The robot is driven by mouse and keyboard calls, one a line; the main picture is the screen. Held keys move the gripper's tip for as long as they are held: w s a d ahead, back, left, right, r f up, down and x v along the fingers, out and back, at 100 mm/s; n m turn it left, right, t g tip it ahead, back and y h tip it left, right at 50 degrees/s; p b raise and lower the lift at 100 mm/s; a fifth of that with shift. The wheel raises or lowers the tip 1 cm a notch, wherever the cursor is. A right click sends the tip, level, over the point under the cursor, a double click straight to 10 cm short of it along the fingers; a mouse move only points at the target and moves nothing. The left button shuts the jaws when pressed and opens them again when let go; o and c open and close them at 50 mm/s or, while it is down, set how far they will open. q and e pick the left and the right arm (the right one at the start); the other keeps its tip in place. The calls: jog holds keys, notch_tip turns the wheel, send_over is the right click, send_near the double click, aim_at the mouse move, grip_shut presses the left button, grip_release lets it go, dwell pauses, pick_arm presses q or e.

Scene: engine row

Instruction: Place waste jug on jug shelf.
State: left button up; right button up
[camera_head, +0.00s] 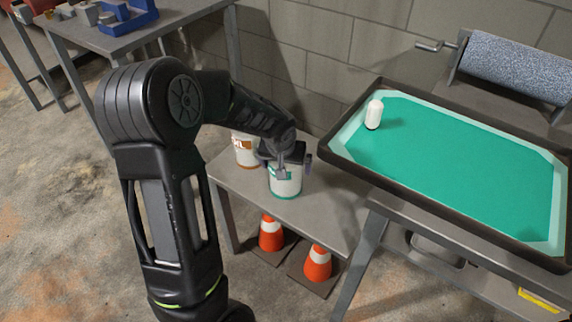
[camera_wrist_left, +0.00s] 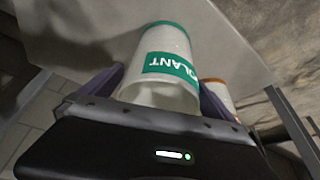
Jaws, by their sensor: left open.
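A white jug with a teal label (camera_head: 286,185) stands upright on the grey shelf table (camera_head: 316,216). In the left wrist view this jug (camera_wrist_left: 167,62) shows label letters reading "OLANT". A second white jug with an orange-brown label (camera_head: 244,150) stands behind it to the left, and its edge shows in the left wrist view (camera_wrist_left: 218,92). My left gripper (camera_head: 284,160) is at the top of the teal-labelled jug. Its fingers are open, one on each side of the jug; I cannot tell whether they touch it. My right gripper is not in view.
Two orange cones (camera_head: 271,234) stand below the shelf table. A tray with a teal bottom (camera_head: 455,172) is at right, with a small white bottle (camera_head: 374,114) in it. A paper roll (camera_head: 520,68) is behind. Another table (camera_head: 120,40) is at back left.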

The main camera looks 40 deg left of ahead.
pick_arm(q)
jog(key=shift+r, duration=0.1)
jog(key=shift+r+p, duration=0.15)
jog(key=shift+p, duration=0.15)
jog(key=p+v, duration=0.1)
jog(key=v, duration=1)
jog(key=shift+s+r+p, duration=0.25)
jog(key=shift+r+p, duration=0.1)
jog(key=shift+p, duration=0.05)
jog(key=shift+d, duration=0.1)
